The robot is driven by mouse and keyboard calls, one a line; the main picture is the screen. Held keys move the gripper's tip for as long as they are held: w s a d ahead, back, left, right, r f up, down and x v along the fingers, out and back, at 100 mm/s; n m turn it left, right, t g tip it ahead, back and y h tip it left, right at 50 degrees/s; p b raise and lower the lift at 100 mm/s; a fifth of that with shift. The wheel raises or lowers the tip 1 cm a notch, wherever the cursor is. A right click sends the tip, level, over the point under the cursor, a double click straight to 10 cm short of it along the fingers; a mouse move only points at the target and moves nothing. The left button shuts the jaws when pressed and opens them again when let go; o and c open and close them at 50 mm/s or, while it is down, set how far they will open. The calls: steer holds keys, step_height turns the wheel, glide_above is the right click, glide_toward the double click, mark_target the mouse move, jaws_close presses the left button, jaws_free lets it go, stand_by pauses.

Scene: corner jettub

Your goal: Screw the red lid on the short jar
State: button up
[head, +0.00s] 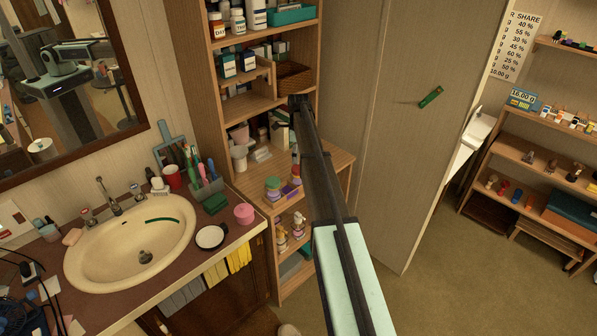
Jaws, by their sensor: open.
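I cannot pick out the red lid or the short jar for certain. Small jars with coloured tops (272,188) stand on the wooden shelf unit's counter-height board, left of my arm. A short pink tub (244,213) stands at the right edge of the sink counter. My arm reaches up and away across the middle of the head view. My gripper (299,101) is at its far end, just below the brown basket (294,78) in the shelf unit. It is open, small and dark, and I see nothing held in it. My arm hides part of the shelves behind it.
The sink counter (233,237) holds a sink (130,240), a red cup (172,177), a brush holder (207,190) and a round white dish (210,237). A tall panel (405,150) stands right of my arm. More loaded shelves (540,155) are far right. The floor between is clear.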

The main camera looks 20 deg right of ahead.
mark_target(299, 168)
steer(key=shift+f+b, duration=1.2)
steer(key=shift+f, duration=1.95)
steer(key=shift+c, duration=0.3)
steer(key=c, duration=1)
steer(key=m, duration=0.6)
steer(key=shift+s+f, duration=0.1)
steer(key=shift+c, duration=0.2)
